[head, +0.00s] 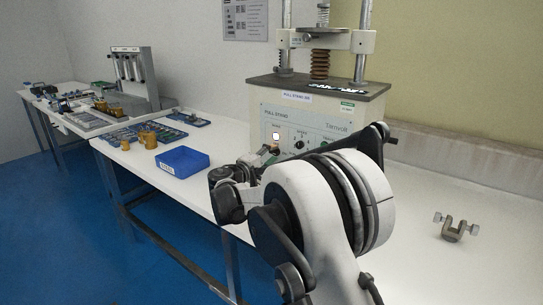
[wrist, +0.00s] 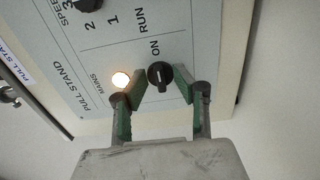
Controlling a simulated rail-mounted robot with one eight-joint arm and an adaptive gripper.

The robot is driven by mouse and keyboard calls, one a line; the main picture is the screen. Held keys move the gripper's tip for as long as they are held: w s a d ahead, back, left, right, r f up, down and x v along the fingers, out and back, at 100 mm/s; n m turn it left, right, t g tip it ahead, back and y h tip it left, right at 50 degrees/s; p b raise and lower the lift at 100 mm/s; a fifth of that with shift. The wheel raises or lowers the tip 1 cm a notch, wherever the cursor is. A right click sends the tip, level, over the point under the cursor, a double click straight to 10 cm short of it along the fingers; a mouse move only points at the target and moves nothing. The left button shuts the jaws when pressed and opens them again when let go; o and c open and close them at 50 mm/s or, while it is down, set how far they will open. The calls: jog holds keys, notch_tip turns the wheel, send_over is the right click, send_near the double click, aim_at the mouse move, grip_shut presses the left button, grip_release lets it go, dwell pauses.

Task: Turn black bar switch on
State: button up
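The black bar switch (wrist: 160,77) is on the light panel, beside the printed words ON and RUN, in the wrist view. My gripper (wrist: 158,80) is open, with one green-padded finger on each side of the switch. I cannot tell whether the pads touch it. A round lamp (wrist: 120,79) marked MAINS glows left of the switch. In the head view the pull stand (head: 315,112) stands on the white bench, and its lit lamp (head: 275,136) shows. My gripper (head: 262,160) is at the panel's lower left there, with the fingertips and switch mostly hidden.
A black numbered speed knob (wrist: 88,4) is at the wrist view's top edge. A blue bin (head: 182,160) and brass-coloured pieces (head: 148,138) stand left on the bench. A metal clamp piece (head: 454,231) lies at the right, with clear bench around it.

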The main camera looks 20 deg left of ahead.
jog(key=v, duration=1.2)
jog(key=w+d+r+m+g+p, duration=0.15)
jog(key=d+r, duration=0.25)
jog(key=d, duration=0.6)
jog(key=d+r+m+g+p, duration=0.1)
jog(key=d+r+m+g, duration=0.15)
jog(key=d, duration=0.65)
jog(key=s+d+r+m+g+p, duration=0.1)
jog(key=s+d+r+g, duration=0.1)
jog(key=d, duration=0.6)
jog(key=s+d+r+m+g+p, duration=0.1)
jog(key=s+d+r, duration=0.15)
jog(key=d, duration=0.55)
jog(key=s+d+f+m+g+y+p, duration=0.1)
jog(key=s+d+m, duration=0.2)
jog(key=s+d, duration=0.3)
jog(key=s+d+f+m+g+y+p, duration=0.1)
jog(key=s+d, duration=0.5)
jog(key=s, duration=0.8)
jog(key=s+d+f+m+g+y+p, duration=0.1)
jog(key=s+d+m+y+p, duration=0.1)
jog(key=s+d, duration=0.4)
jog(key=s+m+y, duration=0.1)
jog(key=s+m, duration=0.1)
jog(key=s, duration=0.2)
jog(key=shift+s+d+m+p, duration=0.3)
jog(key=shift+d+p, duration=0.05)
jog(key=shift+d, duration=0.05)
